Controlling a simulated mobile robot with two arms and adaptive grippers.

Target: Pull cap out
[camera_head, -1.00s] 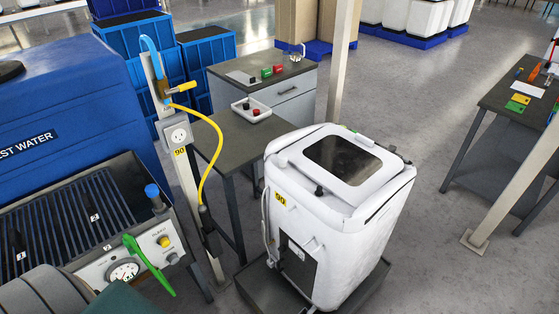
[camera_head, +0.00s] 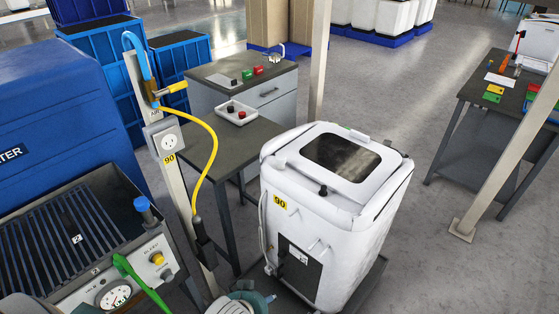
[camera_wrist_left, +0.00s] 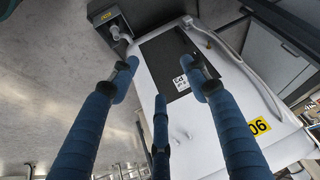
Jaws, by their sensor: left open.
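I cannot tell for certain which part is the cap. The white container (camera_head: 335,215) stands upright, with a dark window on top, a small black knob (camera_head: 323,190) on its upper edge and a dark panel (camera_head: 300,268) low on its front. In the left wrist view the same panel (camera_wrist_left: 172,62) appears turned over, with a small white fitting (camera_wrist_left: 118,34) at upper left. My left gripper (camera_wrist_left: 162,82) has blue ribbed fingers spread apart and empty in front of the panel. Part of it shows at the bottom edge of the head view (camera_head: 243,298). My right gripper is not in view.
A post (camera_head: 158,150) with a yellow hose stands left of the container. A side table (camera_head: 222,150) holds a white tray (camera_head: 238,117) with small red and black pieces. A blue machine (camera_head: 50,110) fills the left.

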